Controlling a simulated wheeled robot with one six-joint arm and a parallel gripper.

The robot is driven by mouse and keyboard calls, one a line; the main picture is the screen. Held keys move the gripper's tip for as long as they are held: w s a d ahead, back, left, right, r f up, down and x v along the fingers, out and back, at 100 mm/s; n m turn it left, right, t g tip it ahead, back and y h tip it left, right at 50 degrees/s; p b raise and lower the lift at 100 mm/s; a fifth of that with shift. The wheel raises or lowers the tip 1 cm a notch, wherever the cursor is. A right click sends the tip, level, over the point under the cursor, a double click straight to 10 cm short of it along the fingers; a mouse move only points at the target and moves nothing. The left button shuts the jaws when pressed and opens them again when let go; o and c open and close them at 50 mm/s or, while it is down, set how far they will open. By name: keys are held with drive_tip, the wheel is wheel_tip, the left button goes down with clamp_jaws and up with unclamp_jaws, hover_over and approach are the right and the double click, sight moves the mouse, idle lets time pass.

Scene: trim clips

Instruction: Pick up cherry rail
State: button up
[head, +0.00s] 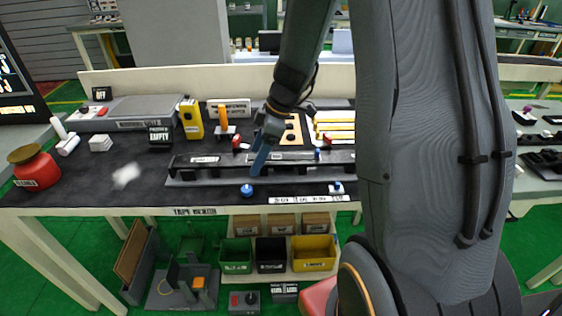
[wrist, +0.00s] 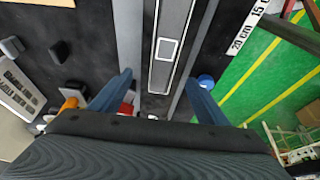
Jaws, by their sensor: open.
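My gripper (head: 260,158) is open over the long dark fixture (head: 205,173) at the front of the bench. In the wrist view its two blue fingers (wrist: 159,88) are spread on either side of a dark bar with a white-outlined square (wrist: 167,49). Nothing is visibly held. A small red piece (head: 237,142) lies just left of the gripper in the head view; a red piece (wrist: 126,108) also shows beside the left finger in the wrist view, partly hidden. I cannot tell whether either is the cherry rail; no long cherry-coloured rail is clear.
A blue knob (head: 247,190) stands in front of the fixture, and a scale strip (head: 295,199) lies along the front edge. A yellow device (head: 191,119) and an orange-handled tool (head: 223,120) stand behind. A red jar (head: 36,169) is far left. The left bench top has bare room.

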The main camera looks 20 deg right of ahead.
idle(0.5)
drive_tip(key=c, duration=1.5)
drive_tip(key=shift+r+p, duration=0.3)
drive_tip(key=shift+p, duration=0.3)
